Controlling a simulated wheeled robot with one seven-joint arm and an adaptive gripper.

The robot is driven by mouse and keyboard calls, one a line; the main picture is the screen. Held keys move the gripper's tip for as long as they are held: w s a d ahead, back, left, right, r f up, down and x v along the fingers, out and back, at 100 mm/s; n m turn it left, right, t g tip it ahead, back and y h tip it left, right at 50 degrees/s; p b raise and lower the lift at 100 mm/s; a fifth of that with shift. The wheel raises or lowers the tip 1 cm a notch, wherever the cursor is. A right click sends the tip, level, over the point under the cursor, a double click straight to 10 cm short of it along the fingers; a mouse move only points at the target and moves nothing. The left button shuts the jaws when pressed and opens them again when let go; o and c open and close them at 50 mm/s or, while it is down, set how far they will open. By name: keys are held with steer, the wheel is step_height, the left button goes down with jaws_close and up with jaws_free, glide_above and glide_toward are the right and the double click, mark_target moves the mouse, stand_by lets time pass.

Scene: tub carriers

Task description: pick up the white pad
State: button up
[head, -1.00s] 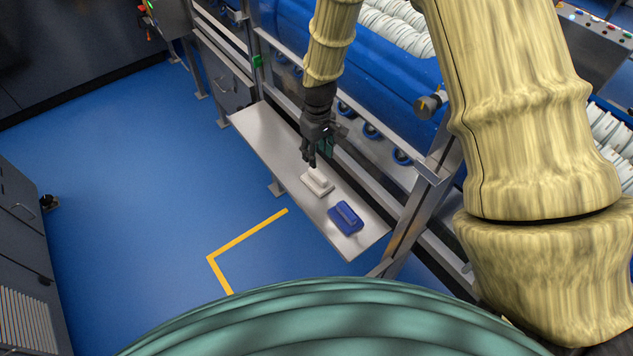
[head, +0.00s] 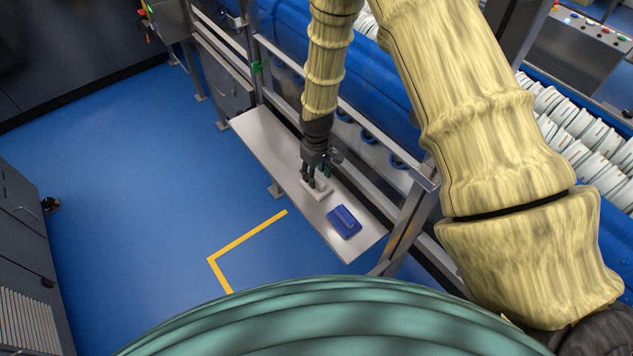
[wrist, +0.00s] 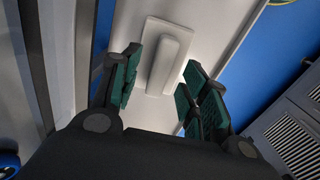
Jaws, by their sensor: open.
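The white pad (head: 324,190) lies on the metal shelf (head: 262,139). It has a flat base and a raised white grip bar along its middle. My gripper (head: 315,181) points down at the pad and partly covers it in the head view. In the wrist view the pad (wrist: 164,62) shows between the open green-padded fingers (wrist: 160,98), one on each side of the raised bar. Nothing is held. I cannot tell whether the fingers touch the pad.
A blue pad (head: 344,221) with a similar grip lies on the same shelf, nearer the right end. A metal frame post (head: 408,222) stands at the shelf's right end. Blue floor with a yellow corner line (head: 245,236) is clear in front.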

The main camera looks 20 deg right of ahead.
steer(key=shift+f+p, duration=0.35)
steer(key=shift+f, duration=1)
jaws_close()
